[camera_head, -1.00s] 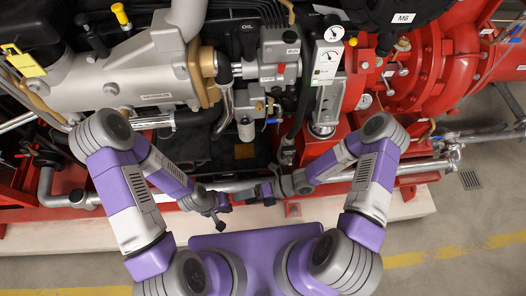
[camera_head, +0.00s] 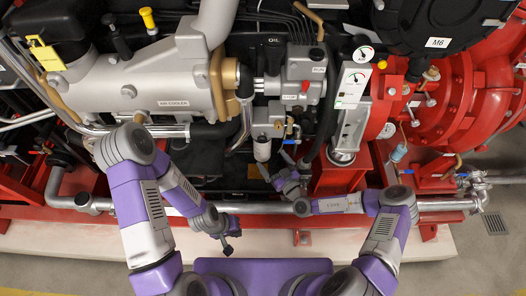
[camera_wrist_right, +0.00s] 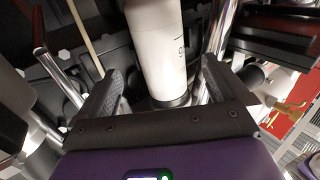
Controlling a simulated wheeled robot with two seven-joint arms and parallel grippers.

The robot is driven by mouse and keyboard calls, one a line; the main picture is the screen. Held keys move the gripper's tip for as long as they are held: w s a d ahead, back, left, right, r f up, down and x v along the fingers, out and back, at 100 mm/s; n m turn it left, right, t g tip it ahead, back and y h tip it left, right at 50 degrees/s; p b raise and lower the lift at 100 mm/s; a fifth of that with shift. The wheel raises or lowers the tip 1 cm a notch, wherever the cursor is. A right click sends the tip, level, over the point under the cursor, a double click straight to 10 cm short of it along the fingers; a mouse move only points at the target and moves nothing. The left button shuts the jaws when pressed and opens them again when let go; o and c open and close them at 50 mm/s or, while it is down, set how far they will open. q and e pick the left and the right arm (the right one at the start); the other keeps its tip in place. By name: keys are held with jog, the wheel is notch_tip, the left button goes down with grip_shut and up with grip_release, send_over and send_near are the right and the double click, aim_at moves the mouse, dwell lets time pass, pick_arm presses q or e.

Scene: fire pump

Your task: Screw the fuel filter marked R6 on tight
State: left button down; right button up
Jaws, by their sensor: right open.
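A white cylindrical filter (camera_head: 262,148) hangs upright under the grey fuel housing in the middle of the head view. It shows large in the right wrist view (camera_wrist_right: 158,45), with dark print at its right side that I cannot read as R6. My right gripper (camera_head: 266,171) is just below the filter in the head view. In the wrist view its two fingers (camera_wrist_right: 162,82) are spread on either side of the filter's lower part, with gaps. My left gripper (camera_head: 230,238) hangs low in front of the engine, away from the filter; its finger opening is too small to judge.
A grey valve block (camera_head: 303,75) and a white gauge panel (camera_head: 353,86) stand above and right. A silver pipe (camera_head: 250,207) runs across the front below. Rods and a pale pipe (camera_wrist_right: 85,40) crowd the filter in the wrist view.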

aim_at(266, 153)
jog(key=b+x, duration=0.2)
jog(key=x, duration=0.4)
jog(key=shift+w+a+f+b, duration=0.1)
jog(key=shift+b, duration=0.25)
jog(key=shift+w+a, duration=0.1)
jog(key=shift+w, duration=0.05)
jog(key=shift+w+a, duration=0.1)
jog(key=shift+w, duration=0.1)
jog(key=c, duration=1.4)
jog(key=shift+a+r+m+t+h+p, duration=0.15)
jog(key=shift+r+m+t+h+p, duration=0.15)
jog(key=shift+m+h+p, duration=0.15)
jog(key=shift+f+h, duration=0.15)
jog(key=shift+h, duration=0.1)
